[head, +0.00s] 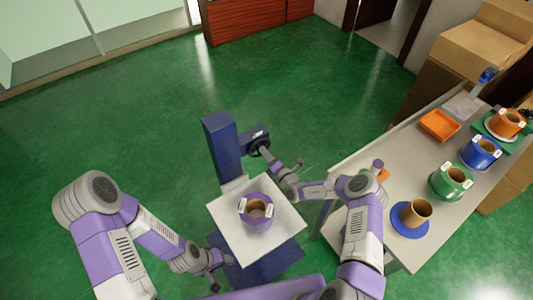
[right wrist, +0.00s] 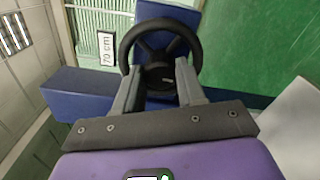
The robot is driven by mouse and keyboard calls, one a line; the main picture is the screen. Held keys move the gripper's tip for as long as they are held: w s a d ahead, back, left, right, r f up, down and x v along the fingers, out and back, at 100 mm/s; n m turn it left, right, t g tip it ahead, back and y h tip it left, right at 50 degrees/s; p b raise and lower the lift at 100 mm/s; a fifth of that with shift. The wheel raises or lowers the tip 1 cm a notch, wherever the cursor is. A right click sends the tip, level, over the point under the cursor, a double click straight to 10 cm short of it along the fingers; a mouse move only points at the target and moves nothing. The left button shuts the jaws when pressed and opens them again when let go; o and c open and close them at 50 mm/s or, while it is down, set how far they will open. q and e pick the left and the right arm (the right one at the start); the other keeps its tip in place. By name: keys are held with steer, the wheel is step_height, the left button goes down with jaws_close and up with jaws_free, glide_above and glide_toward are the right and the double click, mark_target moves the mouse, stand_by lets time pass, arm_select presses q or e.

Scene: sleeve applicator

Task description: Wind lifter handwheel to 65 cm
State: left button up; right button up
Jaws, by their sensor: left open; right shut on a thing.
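The lifter has a blue column (head: 222,143) and a white square platform (head: 228,222). A black handwheel (head: 259,144) sits on the column's right side. In the right wrist view the handwheel (right wrist: 160,45) shows its rim, spokes and hub. My right gripper (right wrist: 157,82) is shut on the handwheel, its two grey fingers at the wheel's lower part. A small white label (right wrist: 107,48) with dark marks stands left of the wheel; I cannot read it surely. My left gripper (head: 214,283) is open and empty, low at the platform's near left side.
A purple ring-shaped pot (head: 257,211) with a brown core stands on the platform. The table (head: 343,165) at right holds an orange tray (head: 439,125) and orange, blue and green pots. A brown cup (head: 416,212) stands on a blue disc. Green floor is free behind and left.

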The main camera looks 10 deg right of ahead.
steer(key=m+p, duration=0.3)
steer(key=m, duration=0.8)
steer(key=m+p, duration=0.4)
steer(key=m, duration=0.7)
steer(key=m+p, duration=0.3)
steer(key=m, duration=0.7)
steer(key=shift+a+f+m+p, duration=0.15)
steer(key=shift+a+m+p, duration=0.15)
steer(key=shift+m, duration=0.1)
stand_by(0.8)
steer(key=o, duration=1.1)
steer(key=shift+c, duration=0.2)
steer(key=shift+s+d, duration=0.1)
steer(key=shift+s, duration=0.05)
